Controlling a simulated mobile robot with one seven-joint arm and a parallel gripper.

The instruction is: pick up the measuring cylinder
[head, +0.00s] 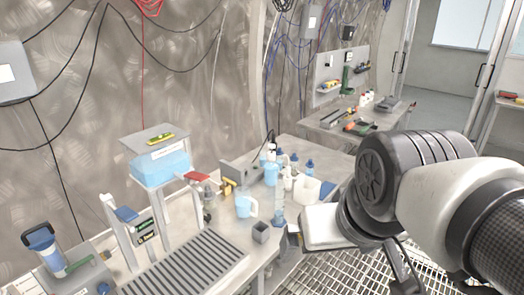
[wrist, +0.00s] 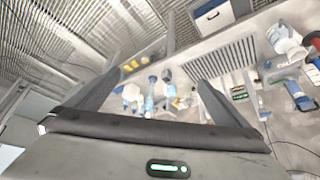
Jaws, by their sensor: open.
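The measuring cylinder (head: 279,207) is a clear, bluish upright tube at the front edge of the workbench, beside a white cup. In the wrist view a clear bluish tube that looks like the cylinder (wrist: 150,98) shows between the fingers, some way beyond them. My gripper (wrist: 157,82) is open and empty, its two dark fingers spread wide. In the head view the white hand is right of the cylinder, apart from it, and the fingertips are hard to make out.
A ribbed drain grid (head: 190,265) lies left. A raised blue tank (head: 162,165) stands behind it. Grated floor (head: 340,268) lies below my arm.

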